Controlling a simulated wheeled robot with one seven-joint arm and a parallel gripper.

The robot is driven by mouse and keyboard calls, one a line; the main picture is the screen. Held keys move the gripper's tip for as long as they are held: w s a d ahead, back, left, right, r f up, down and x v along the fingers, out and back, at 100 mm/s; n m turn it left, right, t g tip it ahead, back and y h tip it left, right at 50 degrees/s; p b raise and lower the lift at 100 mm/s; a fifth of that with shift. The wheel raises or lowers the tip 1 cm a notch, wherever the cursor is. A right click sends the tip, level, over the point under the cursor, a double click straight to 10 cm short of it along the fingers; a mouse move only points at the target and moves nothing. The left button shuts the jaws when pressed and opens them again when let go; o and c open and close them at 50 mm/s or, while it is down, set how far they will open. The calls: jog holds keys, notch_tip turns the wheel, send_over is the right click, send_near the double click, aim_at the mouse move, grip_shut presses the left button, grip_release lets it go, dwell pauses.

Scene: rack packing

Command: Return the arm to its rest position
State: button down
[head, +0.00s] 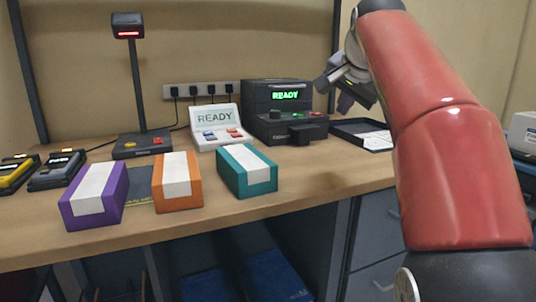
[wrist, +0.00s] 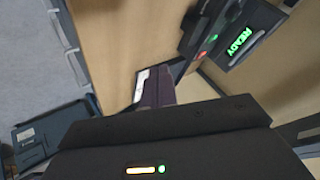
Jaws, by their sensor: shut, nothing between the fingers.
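My red arm (head: 440,130) rises on the right of the head view and bends over at the top. My gripper (head: 344,104) hangs above the bench's right part, apart from the black tray (head: 350,127) and to the right of the black printer. It is shut and holds nothing. In the wrist view the dark fingers (wrist: 158,88) show beyond the black gripper body, pointing toward the bench; the tray's white paper partly shows beside them.
Purple (head: 95,197), orange (head: 178,182) and teal (head: 247,171) boxes stand along the bench's front. Behind them are a scanner on a post (head: 128,28), a white READY display (head: 215,127) and the printer (head: 276,112). Grey drawers (head: 375,235) are below right.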

jog(key=s+f+n+g, duration=0.3)
jog(key=s+f+n, duration=0.6)
jog(key=s+f, duration=2.1)
notch_tip(320, 180, down, 3)
jog(key=shift+s+a+r, duration=0.2)
jog(key=shift+a, duration=0.15)
